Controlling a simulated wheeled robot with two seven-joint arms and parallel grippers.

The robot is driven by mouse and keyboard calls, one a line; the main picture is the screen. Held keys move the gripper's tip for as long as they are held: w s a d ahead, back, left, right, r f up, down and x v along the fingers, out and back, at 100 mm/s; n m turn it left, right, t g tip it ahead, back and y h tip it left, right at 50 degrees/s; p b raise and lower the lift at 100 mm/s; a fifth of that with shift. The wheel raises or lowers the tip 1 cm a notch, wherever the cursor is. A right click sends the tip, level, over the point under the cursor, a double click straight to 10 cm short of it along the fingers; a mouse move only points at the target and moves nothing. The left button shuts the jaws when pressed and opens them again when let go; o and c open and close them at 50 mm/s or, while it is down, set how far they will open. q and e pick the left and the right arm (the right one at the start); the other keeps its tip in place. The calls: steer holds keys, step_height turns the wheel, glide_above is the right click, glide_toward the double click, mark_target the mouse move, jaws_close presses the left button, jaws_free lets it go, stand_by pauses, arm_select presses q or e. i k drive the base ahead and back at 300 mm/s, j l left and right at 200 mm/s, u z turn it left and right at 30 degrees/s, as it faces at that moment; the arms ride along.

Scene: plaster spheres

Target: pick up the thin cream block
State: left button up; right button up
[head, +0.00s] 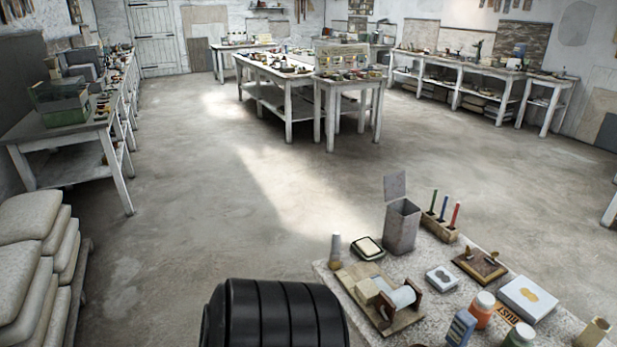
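A small cream block (367,291) rests on a wooden board (350,275) on the near table at the lower right. It sits just left of a white roller in a brown frame (402,298). A flat dark-edged square piece with a cream top (368,248) lies behind the board. I cannot tell for certain which of these is the thin cream block. Neither of my grippers shows in the head view.
The near table (455,268) also holds a grey open box (402,226), a rack of coloured sticks (440,229), several jars and a white box (527,298). Sacks (25,265) are stacked at the left. The floor (250,190) between is clear; workbenches stand beyond.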

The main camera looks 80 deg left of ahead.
mark_target(368, 291)
steer(key=u, duration=1.8)
steer(key=j+u, duration=0.15)
steer(key=i+l, duration=0.05)
